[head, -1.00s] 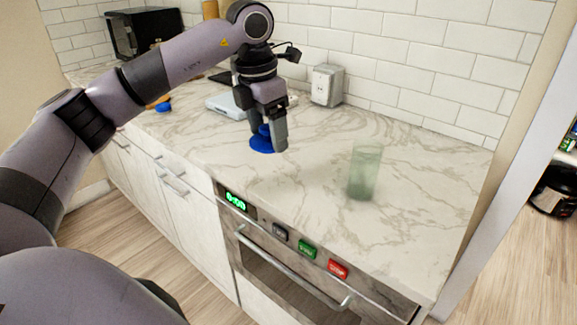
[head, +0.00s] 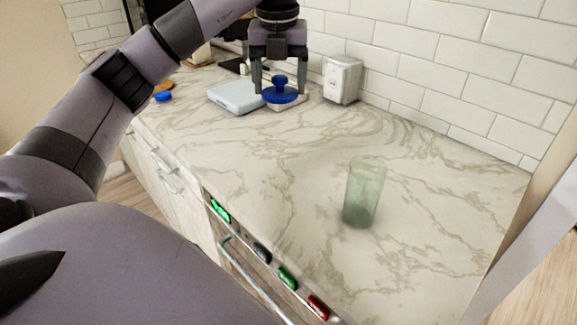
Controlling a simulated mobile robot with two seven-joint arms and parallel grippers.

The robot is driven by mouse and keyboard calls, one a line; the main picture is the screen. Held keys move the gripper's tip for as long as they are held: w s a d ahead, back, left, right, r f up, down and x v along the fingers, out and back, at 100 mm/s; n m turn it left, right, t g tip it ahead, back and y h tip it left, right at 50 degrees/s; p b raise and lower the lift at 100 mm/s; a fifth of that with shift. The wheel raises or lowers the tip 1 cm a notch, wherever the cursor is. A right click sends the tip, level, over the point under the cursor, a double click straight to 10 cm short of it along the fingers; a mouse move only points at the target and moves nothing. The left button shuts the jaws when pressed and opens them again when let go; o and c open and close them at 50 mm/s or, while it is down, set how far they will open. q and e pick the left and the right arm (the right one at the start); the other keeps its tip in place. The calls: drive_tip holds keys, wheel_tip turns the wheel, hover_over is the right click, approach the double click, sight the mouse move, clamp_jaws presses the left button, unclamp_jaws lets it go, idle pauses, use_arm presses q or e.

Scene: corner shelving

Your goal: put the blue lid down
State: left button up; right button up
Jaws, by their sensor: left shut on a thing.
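The blue lid (head: 281,96), a round disc with a knob on top, is between the two fingers of my left gripper (head: 280,86) in the head view. The gripper points down and is shut on the lid, with one finger at each side. The lid is level, knob up, over the far part of the marble counter. I cannot tell whether its underside touches the pale thing showing just below it. My right gripper is not in view.
A pale flat box (head: 233,96) lies left of the lid. A white outlet box (head: 342,79) stands by the tiled wall. A greenish glass (head: 363,192) stands on the counter (head: 270,165) at the right. A small blue object (head: 163,97) lies far left. The counter's middle is clear.

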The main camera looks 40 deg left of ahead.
use_arm(q)
drive_tip(key=b, duration=0.3)
hover_over(281, 174)
wheel_tip(281, 174, down, 8)
drive_tip(key=f, duration=0.6)
drive_tip(key=shift+s+d, duration=0.1)
drive_tip(key=shift+s, duration=0.2)
drive_tip(key=shift+f, duration=2.65)
drive_tip(key=shift+f, duration=0.2)
drive_tip(key=o, duration=1)
drive_tip(key=shift+o, duration=0.2)
drive_tip(key=shift+r, duration=0.3)
wheel_tip(281, 174, up, 12)
drive_tip(key=s+d, duration=0.1)
drive_tip(key=shift+d, duration=0.15)
